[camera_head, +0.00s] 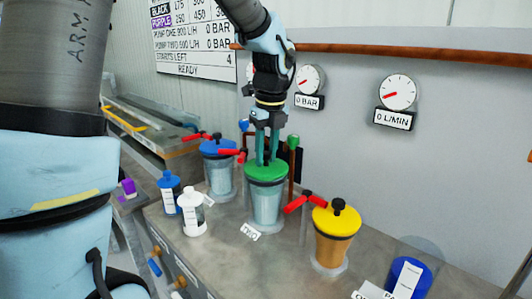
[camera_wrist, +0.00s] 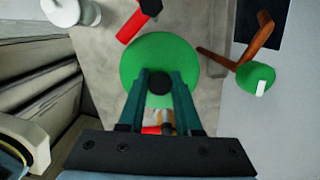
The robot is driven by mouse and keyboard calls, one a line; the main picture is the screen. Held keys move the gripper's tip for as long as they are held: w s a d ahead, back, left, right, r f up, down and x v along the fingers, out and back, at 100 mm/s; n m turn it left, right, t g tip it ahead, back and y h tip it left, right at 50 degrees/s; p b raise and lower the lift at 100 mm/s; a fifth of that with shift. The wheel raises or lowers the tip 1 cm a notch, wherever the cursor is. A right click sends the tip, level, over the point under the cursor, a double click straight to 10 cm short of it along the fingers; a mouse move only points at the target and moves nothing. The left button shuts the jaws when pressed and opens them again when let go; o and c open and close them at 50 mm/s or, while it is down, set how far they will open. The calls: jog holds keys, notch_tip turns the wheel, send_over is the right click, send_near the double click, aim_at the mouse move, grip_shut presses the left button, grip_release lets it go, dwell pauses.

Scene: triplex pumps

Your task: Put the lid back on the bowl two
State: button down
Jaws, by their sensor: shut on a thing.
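My gripper (camera_head: 267,160) points down over the middle bowl and is shut on the black knob of the green lid (camera_head: 266,173). In the wrist view, the fingers (camera_wrist: 159,95) close on the dark knob (camera_wrist: 159,82) at the centre of the round green lid (camera_wrist: 150,60). The lid sits level at the top of the clear bowl two (camera_head: 266,206), which has a label reading TWO (camera_head: 250,231) on the bench in front. I cannot tell whether the lid is fully seated on the rim.
A blue-lidded bowl (camera_head: 219,170) stands behind left, and a yellow-lidded bowl (camera_head: 333,236) front right. Red valve handles (camera_head: 305,201) stick out nearby. A white bottle (camera_head: 193,212) and blue bottle (camera_head: 169,191) stand left; a blue container (camera_head: 409,276) stands front right. The wall bears gauges (camera_head: 398,92).

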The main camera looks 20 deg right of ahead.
jog(key=shift+c, duration=0.2)
grip_release()
dwell(0.5)
jog(key=shift+r, duration=0.1)
jog(key=shift+r+p, duration=3.45)
jog(key=shift+p, duration=0.3)
grip_shut()
